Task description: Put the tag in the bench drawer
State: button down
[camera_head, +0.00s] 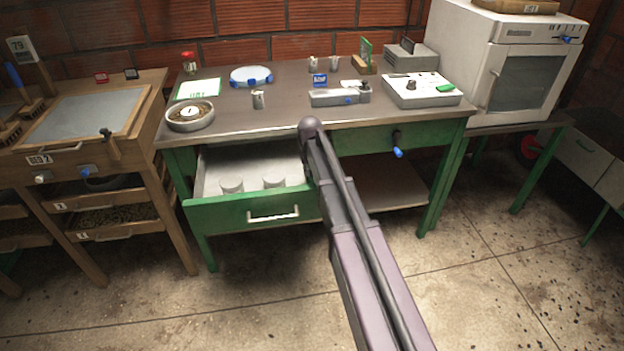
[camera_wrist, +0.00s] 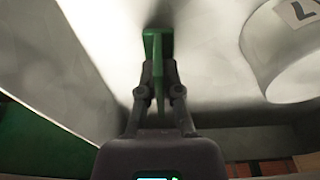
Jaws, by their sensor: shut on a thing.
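The bench drawer (camera_head: 215,215) stands pulled open under the left part of the green bench, with a green front and a pale interior. In the wrist view, my gripper (camera_wrist: 159,78) is shut on a green piece, which appears to be the tag (camera_wrist: 155,45). The tag is held over or against the pale drawer floor (camera_wrist: 205,65); I cannot tell whether they touch. A white round container (camera_wrist: 285,60) with a letter label is to the right of the tag. In the head view, my arm hides the gripper and tag at the drawer's right side.
Two pale round containers (camera_head: 232,186) sit in the drawer's front part. The drawer's rear part (camera_head: 235,160) looks clear. A second drawer (camera_head: 370,138) at right is shut.

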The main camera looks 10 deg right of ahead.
jog(key=shift+f+b, duration=0.6)
jog(key=shift+f, duration=0.35)
jog(key=shift+f, duration=0.15)
jog(key=c, duration=0.8)
grip_release()
jog(key=r+p, duration=0.4)
jog(key=s+r+p, duration=0.1)
jog(key=r+p, duration=0.7)
jog(key=shift+s+r, duration=0.1)
jog(key=shift+s, duration=0.15)
